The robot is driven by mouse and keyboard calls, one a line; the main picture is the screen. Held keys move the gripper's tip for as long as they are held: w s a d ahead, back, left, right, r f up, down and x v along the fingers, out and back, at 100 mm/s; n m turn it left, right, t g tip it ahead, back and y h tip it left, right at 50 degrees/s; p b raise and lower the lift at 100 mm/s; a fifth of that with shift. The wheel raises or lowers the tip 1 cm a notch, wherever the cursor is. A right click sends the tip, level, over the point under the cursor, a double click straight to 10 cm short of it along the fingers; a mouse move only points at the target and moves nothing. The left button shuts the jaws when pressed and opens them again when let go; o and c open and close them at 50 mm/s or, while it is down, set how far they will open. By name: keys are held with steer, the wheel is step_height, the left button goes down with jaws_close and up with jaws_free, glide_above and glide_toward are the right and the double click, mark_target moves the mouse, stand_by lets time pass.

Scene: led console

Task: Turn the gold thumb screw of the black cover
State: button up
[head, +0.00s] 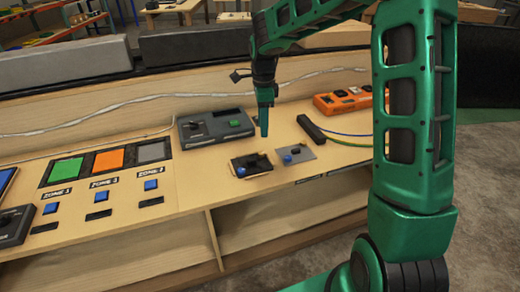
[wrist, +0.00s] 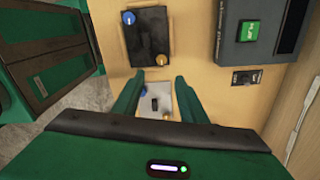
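The black cover (head: 251,166) lies flat on the wooden console with a blue knob (head: 241,171) at one corner. In the wrist view the black cover (wrist: 147,38) is at the top, with its blue knob (wrist: 129,18) at upper left and the gold thumb screw (wrist: 162,59) at its lower right corner. In the head view the gold screw cannot be made out. My gripper (head: 264,130) points down above the console near the cover. In the wrist view my gripper (wrist: 160,76) is open and empty, its two fingers apart, tips just short of the gold screw.
A grey plate (head: 305,151) with a blue knob lies right of the cover; another gold screw (wrist: 166,116) shows on it in the wrist view. A grey device with a green button (head: 215,126) stands behind. A black bar (head: 311,130) with cables and an orange box (head: 345,101) are further right.

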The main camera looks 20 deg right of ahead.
mark_target(261, 153)
steer(key=f, duration=1.1)
steer(key=shift+w+a, duration=0.2)
steer(key=shift+a, duration=0.05)
steer(key=shift+c, duration=0.4)
jaws_close()
